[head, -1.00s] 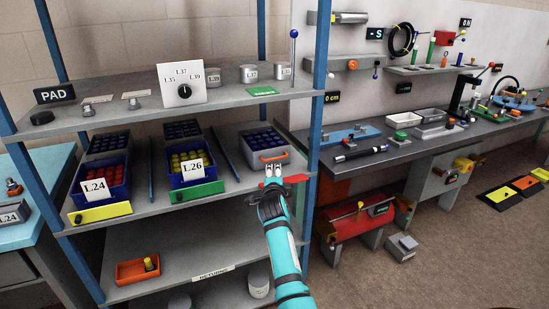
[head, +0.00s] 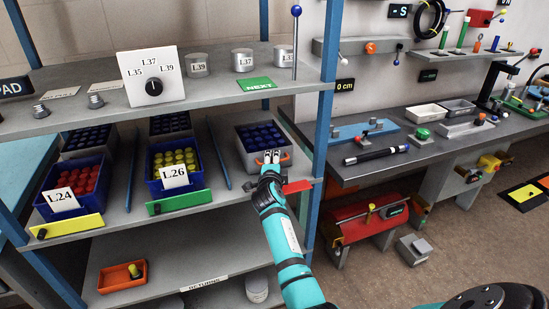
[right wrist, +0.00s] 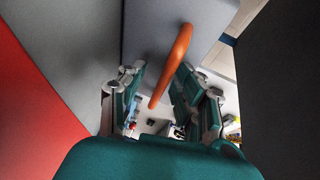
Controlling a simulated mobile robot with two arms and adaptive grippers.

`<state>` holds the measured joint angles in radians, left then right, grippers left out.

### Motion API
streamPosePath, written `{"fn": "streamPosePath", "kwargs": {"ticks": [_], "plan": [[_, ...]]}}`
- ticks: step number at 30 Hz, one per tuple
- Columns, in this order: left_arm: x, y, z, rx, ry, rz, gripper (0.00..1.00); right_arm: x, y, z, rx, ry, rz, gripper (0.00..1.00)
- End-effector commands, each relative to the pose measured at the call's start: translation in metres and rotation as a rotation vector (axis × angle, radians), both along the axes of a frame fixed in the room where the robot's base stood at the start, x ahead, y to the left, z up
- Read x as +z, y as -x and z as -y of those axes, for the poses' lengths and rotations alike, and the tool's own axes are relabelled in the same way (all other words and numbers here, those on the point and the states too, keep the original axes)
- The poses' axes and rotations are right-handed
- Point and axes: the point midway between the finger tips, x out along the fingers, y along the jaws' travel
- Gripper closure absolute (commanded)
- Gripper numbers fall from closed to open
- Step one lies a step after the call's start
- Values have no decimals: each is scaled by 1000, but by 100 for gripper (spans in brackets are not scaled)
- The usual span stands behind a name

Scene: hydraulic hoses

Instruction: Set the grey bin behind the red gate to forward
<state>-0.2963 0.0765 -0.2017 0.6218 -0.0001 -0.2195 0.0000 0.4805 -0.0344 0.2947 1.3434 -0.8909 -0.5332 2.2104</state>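The grey bin (head: 246,153) with blue round pieces in it sits in the right lane of the middle shelf. Its orange handle (head: 285,162) faces me and also shows in the right wrist view (right wrist: 174,62). The red gate (head: 297,187) lies at the shelf's front edge, just right of my right gripper; a red surface (right wrist: 35,100) fills the left of the wrist view. My right gripper (head: 272,155) is at the handle. In the wrist view its fingers stand apart on either side of the handle, with gaps showing. My left gripper is out of view.
Blue bins stand behind the yellow gate (head: 67,227) and the green gate (head: 185,197). A blue shelf post (head: 325,120) rises close right of my right arm. The upper shelf (head: 215,97) overhangs the bins. An orange tray (head: 122,277) is on the lower shelf.

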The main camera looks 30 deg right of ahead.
Motion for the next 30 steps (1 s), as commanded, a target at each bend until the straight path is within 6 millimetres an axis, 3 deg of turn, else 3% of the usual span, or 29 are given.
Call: {"fn": "streamPosePath", "kwargs": {"ticks": [7,15,30], "plan": [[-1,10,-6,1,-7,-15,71,0,0,0,0,0,-1,69],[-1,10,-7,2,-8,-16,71,0,0,0,0,0,-1,100],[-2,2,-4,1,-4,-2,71,-3,3,-2,0,-5,-1,100]]}}
